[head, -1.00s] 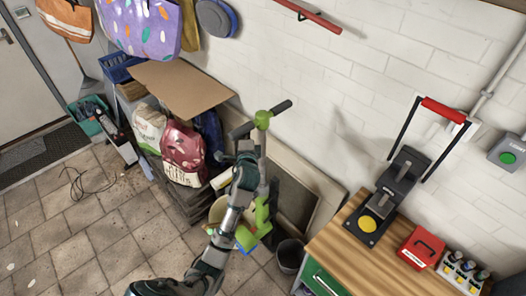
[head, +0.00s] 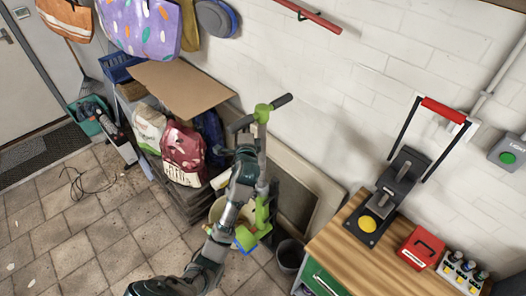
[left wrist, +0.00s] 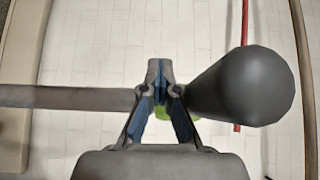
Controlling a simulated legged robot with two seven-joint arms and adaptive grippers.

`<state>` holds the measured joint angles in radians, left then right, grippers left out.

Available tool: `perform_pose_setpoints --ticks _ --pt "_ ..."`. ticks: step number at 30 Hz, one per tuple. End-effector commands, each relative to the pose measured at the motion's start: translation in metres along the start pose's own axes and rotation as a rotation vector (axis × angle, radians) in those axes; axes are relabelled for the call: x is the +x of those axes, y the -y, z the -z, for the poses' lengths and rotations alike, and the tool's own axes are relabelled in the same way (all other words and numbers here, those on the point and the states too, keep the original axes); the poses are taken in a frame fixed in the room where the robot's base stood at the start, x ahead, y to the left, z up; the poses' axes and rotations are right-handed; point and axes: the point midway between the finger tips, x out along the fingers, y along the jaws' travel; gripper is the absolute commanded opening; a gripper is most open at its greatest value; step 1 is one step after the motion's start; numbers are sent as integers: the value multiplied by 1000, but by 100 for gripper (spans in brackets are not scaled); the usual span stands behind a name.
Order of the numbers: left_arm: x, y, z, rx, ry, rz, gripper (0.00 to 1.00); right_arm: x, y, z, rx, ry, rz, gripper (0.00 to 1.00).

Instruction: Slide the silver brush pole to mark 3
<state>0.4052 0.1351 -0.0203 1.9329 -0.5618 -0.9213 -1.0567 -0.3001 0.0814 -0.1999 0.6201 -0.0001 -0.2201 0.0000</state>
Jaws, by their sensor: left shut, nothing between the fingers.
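An upright scooter-like thing with a grey stem (head: 262,165), green fittings and a dark T-shaped handlebar (head: 283,100) stands near the wall in the head view. My left gripper (left wrist: 160,75) is shut and empty. In the left wrist view its fingers overlap a grey bar (left wrist: 65,97), with a large dark rounded grip (left wrist: 240,87) to the right and a bit of green behind. In the head view my left arm reaches up to just beside the stem, and its fingertips are hard to make out. A long-handled brush (head: 80,58) leans by the door. No mark 3 is readable.
A workbench (head: 340,240) with a press (head: 385,200) and a red box (head: 421,248) stands at the right. A dark bucket (head: 289,255) is beside it. Bags and a brown board (head: 178,85) are behind. A red rail (head: 308,17) is on the wall. The tiled floor at left is mostly clear.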

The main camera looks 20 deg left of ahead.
Motion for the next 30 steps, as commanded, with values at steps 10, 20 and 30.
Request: perform_pose_setpoints --ticks 10,20,30 --pt "0 15 0 -1 -1 9 0 0 0 0 0 0 0 40" --pt "0 25 0 -2 0 9 0 0 1 0 0 0 1 40" --pt "0 32 0 -1 0 8 0 0 2 1 1 -1 3 40"
